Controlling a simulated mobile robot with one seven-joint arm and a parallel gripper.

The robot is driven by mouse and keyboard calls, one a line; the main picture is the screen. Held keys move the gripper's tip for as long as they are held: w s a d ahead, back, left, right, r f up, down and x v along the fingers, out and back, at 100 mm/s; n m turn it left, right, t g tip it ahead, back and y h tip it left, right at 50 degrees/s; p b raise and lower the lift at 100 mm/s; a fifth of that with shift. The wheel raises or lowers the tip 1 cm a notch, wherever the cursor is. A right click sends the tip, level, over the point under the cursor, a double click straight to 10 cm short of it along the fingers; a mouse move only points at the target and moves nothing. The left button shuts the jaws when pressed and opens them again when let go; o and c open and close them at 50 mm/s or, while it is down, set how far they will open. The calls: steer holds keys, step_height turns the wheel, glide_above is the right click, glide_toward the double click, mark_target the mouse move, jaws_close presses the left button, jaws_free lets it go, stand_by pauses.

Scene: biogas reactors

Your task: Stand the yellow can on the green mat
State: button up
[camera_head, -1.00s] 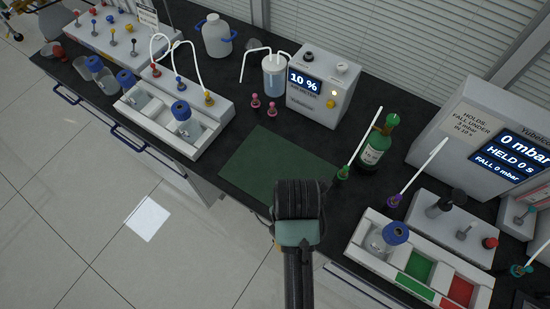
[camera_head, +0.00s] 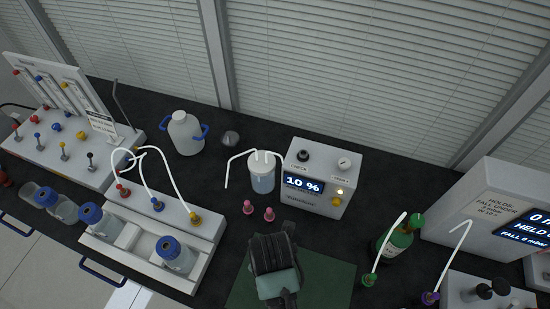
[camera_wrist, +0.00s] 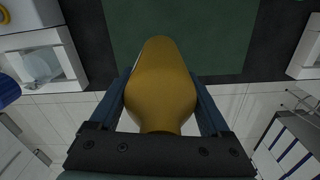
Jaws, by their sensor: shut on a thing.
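The yellow can (camera_wrist: 160,90) is between the two fingers of my gripper (camera_wrist: 160,105) in the wrist view. Its far end overlaps the green mat (camera_wrist: 220,30), and its lower body shows over the counter's front edge and floor. In the head view my gripper (camera_head: 275,262) is seen from behind, in front of the green mat (camera_head: 325,280), and hides part of it. The can is hidden there. I see no contact between can and mat, and cannot tell the can's height or tilt. The visible mat is bare.
A grey box reading 10 % (camera_head: 318,185), two pink fittings (camera_head: 258,210) and a clear vessel with tubes (camera_head: 262,175) stand behind the mat. A green bottle (camera_head: 398,240) stands at its right. A white rack with blue-capped bottles (camera_head: 150,240) is at its left.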

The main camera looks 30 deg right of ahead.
steer(key=shift+w+f+p, duration=0.1)
steer(key=shift+f+p, duration=0.2)
steer(key=shift+f, duration=2.5)
steer(key=shift+f, duration=0.1)
steer(key=o, duration=1.6)
steer(key=shift+c, duration=0.2)
step_height(320, 180, up, 12)
steer(key=shift+r+b, duration=0.15)
steer(key=shift+b, duration=0.35)
